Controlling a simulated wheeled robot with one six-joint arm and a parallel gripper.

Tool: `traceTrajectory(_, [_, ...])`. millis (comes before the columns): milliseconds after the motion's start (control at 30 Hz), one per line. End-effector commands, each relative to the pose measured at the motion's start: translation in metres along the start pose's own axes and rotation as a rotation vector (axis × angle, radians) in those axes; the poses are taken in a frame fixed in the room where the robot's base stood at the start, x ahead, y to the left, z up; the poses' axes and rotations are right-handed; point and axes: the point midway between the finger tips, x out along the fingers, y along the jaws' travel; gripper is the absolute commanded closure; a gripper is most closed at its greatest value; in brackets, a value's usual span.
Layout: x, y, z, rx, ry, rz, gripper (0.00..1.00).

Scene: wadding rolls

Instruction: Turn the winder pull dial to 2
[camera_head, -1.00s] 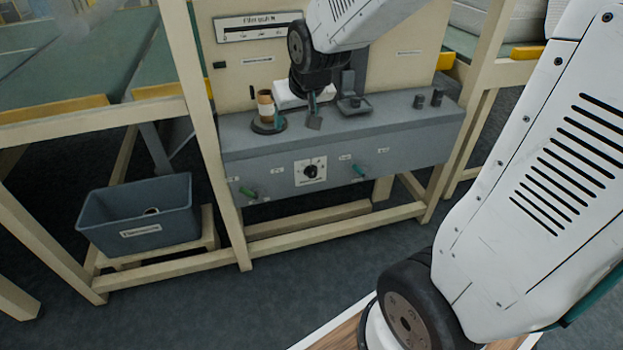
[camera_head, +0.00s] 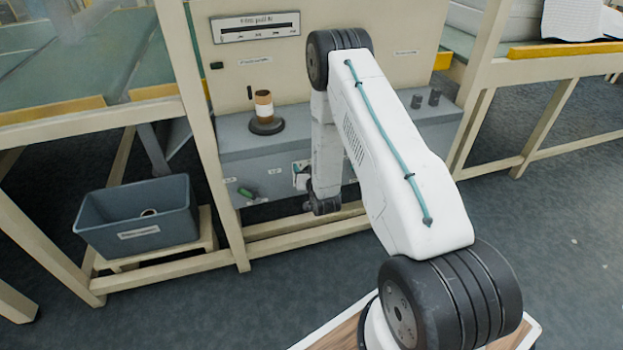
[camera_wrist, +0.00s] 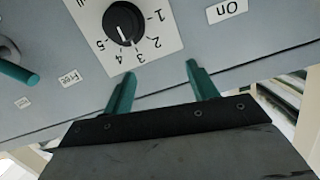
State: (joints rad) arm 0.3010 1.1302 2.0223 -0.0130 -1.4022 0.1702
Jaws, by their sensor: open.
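The dial is a black round knob (camera_wrist: 124,20) on a white plate with numbers, at the top of the wrist view. Its white mark points down in that picture, near the 4; the 2 is to the right of that. My gripper (camera_wrist: 160,69) is open, its two green fingers apart and empty. The fingertips are just below the dial plate in the wrist view, not around the knob. In the head view my arm reaches down in front of the grey panel and hides the dial; only a piece of its white plate shows.
A green lever (camera_wrist: 18,72) sits left of the dial in the wrist view, with a "Free" label; an "On" label is at right. A grey bin (camera_head: 138,215) stands left, beyond a beige post (camera_head: 214,140).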

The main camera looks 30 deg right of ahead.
Motion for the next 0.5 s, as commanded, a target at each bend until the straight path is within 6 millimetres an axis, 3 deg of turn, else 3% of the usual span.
traceTrajectory(33, [-0.007, 0.010, 0.023, 0.007, 0.028, 0.005, 0.42])
traceTrajectory(200, [-0.028, 0.029, 0.061, 0.023, 0.130, 0.007, 0.42])
traceTrajectory(367, [-0.037, 0.036, 0.075, 0.029, 0.177, 0.007, 0.42])
traceTrajectory(500, [-0.026, 0.037, 0.073, 0.030, 0.188, 0.006, 0.42])
